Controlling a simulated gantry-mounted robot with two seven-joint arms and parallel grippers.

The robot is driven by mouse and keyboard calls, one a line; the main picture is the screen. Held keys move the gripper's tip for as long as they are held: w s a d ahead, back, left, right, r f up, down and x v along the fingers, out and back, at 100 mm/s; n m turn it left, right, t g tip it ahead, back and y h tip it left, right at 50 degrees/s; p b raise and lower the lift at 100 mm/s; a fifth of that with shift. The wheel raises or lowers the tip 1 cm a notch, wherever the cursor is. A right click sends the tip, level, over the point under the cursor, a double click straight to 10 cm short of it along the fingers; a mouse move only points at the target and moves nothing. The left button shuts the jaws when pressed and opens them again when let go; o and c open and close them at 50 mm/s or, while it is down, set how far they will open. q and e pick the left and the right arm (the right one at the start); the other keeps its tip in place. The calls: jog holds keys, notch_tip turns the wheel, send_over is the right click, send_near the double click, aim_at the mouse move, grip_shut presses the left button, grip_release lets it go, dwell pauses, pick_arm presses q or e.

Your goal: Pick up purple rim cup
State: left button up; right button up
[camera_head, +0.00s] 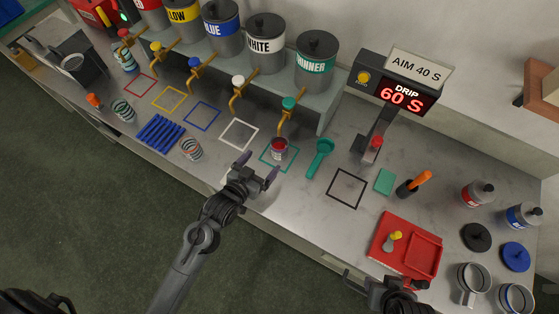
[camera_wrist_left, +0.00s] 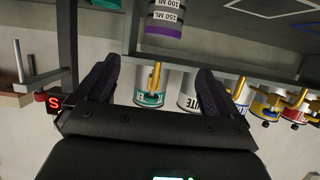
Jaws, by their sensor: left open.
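The purple rim cup (camera_head: 279,154) stands on the worktop inside the teal square outline, below the thinner tap, with dark red content visible inside. In the left wrist view the cup (camera_wrist_left: 165,17) shows partly at the top, with a purple band and "150 ML" and "100 ML" marks. My left gripper (camera_head: 258,170) is open and empty, just short of the cup, its fingers pointing toward it. In the left wrist view the cup lies beyond the gap between the fingertips (camera_wrist_left: 156,68). My right gripper (camera_head: 385,286) is at the lower right; its jaws are unclear.
The thinner tap (camera_head: 288,103) hangs close behind the cup. A teal scoop (camera_head: 320,157) lies to its right. A red tray (camera_head: 405,247) lies at right. The black square (camera_head: 346,188) is empty.

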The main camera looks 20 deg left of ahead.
aim_at(275, 151)
pick_arm(q)
jog(key=shift+t, duration=0.3)
jog(key=w+f+b, duration=0.1)
jog(key=w, duration=0.1)
jog(key=w+f+b, duration=0.3)
jog(key=w+f, duration=0.1)
jog(key=w, duration=0.1)
jog(key=shift+d+f, duration=0.1)
jog(key=shift+d, duration=0.3)
jog(key=shift+w+d+f+b, duration=0.1)
jog(key=shift+w+f+b, duration=0.25)
jog(key=shift+w, duration=0.25)
jog(key=shift+b+x, duration=0.45)
jog(key=shift+x, duration=1.65)
jog(key=shift+f, duration=0.1)
pick_arm(e)
notch_tip(275, 151, down, 8)
jog(key=shift+r, duration=0.25)
